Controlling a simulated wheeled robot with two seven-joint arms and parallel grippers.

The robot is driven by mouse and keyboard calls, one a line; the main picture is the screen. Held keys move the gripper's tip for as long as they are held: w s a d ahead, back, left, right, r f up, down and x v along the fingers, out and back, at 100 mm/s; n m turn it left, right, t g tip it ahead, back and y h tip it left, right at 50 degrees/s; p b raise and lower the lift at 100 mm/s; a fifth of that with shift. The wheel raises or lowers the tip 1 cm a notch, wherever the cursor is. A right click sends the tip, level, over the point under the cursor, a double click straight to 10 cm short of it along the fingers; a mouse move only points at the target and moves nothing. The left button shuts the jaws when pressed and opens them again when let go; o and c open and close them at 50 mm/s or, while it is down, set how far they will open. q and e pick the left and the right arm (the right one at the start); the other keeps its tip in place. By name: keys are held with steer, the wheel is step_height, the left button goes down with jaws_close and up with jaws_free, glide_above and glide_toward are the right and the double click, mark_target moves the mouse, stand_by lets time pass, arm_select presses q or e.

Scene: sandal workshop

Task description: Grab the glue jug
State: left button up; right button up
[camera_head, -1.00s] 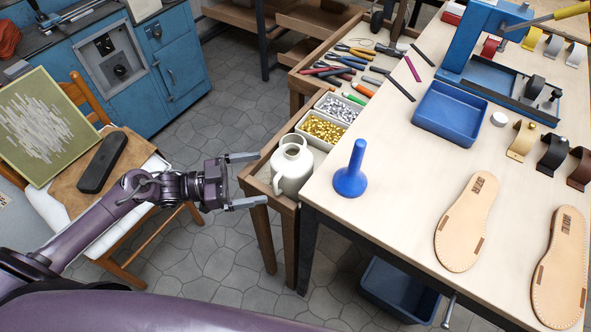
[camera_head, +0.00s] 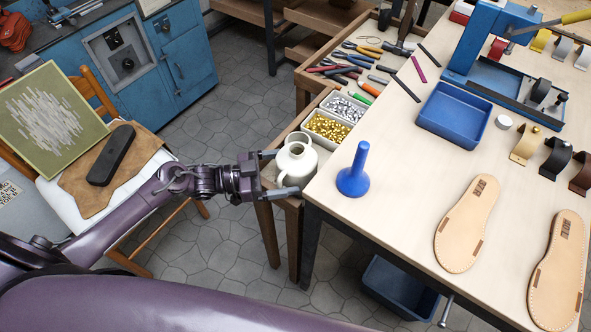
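The glue jug (camera_head: 298,163) is white, with an open round mouth and a handle loop on top. It stands upright in the tray at the left side of the workbench. My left gripper (camera_head: 287,172) is open, with its two fingers spread on the far and near sides of the jug's left part. The near fingertip overlaps the jug's lower edge in the picture; whether it touches, I cannot tell. My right gripper is not in view.
Boxes of gold rivets (camera_head: 328,128) and silver rivets (camera_head: 345,107) sit just behind the jug. A blue funnel-shaped tool (camera_head: 354,178) stands on the workbench (camera_head: 400,215) to its right. A chair (camera_head: 120,187) with a dark block (camera_head: 111,155) is at left.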

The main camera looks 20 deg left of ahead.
arm_select(q)
steer(key=shift+c, duration=0.8)
steer(key=shift+r, duration=0.25)
